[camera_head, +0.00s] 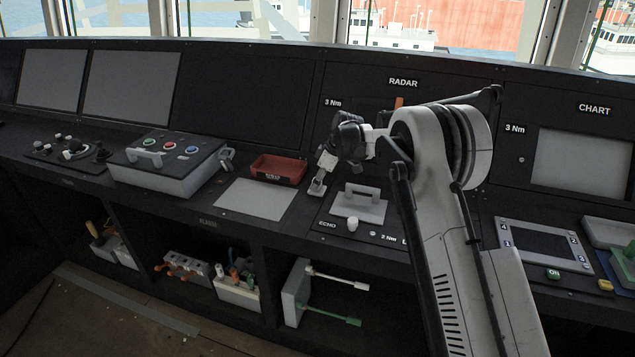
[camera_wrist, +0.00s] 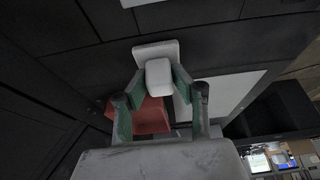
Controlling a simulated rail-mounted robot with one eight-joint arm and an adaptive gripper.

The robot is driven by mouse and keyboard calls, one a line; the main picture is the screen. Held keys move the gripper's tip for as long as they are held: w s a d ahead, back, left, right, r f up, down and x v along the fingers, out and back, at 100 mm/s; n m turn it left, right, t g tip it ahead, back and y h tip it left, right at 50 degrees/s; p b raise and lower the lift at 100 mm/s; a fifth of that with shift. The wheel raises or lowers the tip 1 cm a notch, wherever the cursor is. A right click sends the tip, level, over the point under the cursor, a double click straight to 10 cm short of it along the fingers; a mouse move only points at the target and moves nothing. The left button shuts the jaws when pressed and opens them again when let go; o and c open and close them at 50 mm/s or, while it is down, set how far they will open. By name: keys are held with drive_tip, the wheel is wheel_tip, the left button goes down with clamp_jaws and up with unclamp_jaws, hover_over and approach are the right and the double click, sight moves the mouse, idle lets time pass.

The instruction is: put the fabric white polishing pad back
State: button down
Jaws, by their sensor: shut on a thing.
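My gripper (camera_head: 330,158) is in front of the RADAR panel, above the console ledge. In the wrist view its green fingers (camera_wrist: 157,80) are shut on the white polishing pad (camera_wrist: 158,70), a pale block with a wider flat plate beyond the fingertips. In the head view the pad (camera_head: 317,186) shows as a small pale plate below the gripper, and the rest is partly hidden. It appears held above the ledge, just right of a red tray (camera_head: 278,168). The tray also shows in the wrist view (camera_wrist: 150,117), partly behind the fingers.
A pale flat mat (camera_head: 255,199) lies in front of the tray. A pale plate with a handle (camera_head: 360,204) and a white knob (camera_head: 352,224) are on the ECHO panel right of the pad. A grey button box (camera_head: 168,163) stands left. Open shelves below hold tools.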

drive_tip(key=shift+f, duration=0.1)
drive_tip(key=shift+f, duration=0.1)
drive_tip(key=c, duration=1.4)
unclamp_jaws()
drive_tip(key=shift+c, duration=0.2)
